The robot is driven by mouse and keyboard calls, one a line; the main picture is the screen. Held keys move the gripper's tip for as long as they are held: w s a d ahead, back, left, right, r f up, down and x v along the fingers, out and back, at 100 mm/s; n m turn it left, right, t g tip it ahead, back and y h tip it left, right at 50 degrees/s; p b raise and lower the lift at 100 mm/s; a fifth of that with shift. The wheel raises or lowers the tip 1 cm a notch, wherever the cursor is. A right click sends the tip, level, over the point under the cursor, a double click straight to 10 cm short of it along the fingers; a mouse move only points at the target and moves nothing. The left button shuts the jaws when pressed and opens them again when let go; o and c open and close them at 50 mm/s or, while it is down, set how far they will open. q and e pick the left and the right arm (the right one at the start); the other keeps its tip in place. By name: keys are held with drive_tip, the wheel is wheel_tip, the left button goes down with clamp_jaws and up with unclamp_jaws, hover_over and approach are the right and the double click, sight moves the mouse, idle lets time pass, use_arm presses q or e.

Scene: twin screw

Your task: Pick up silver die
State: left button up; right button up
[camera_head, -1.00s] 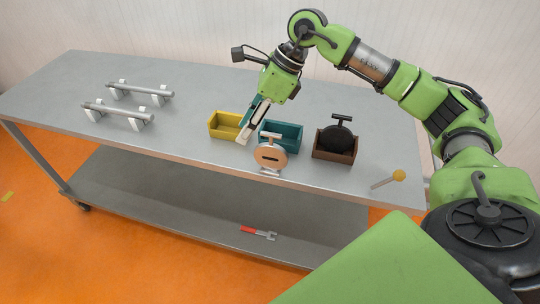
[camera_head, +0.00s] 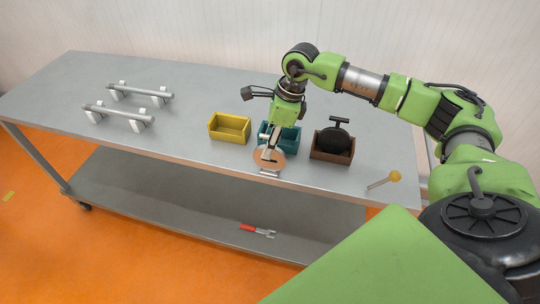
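The silver die (camera_head: 262,164) is a round disc with a coppery, reflective face, standing at the front of the teal box (camera_head: 291,140) near the table's front edge. My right gripper (camera_head: 268,156) points down over the teal box, with its fingers at the upper part of the disc. The fingers hide part of the disc, and any handle on it is hidden. I cannot tell whether the fingers are open or closed on it. My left gripper is out of view.
A yellow box (camera_head: 230,128) stands left of the teal one. A brown box (camera_head: 333,154) holding a black die (camera_head: 335,138) stands to the right. Two bars on white supports (camera_head: 118,116) are at left. The table (camera_head: 180,120) between is clear.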

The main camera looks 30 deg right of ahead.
sight(265, 167)
drive_tip(key=shift+p+x, duration=0.45)
drive_tip(key=shift+x, duration=1.35)
clamp_jaws()
drive_tip(key=shift+r, duration=0.1)
drive_tip(key=shift+w, duration=0.1)
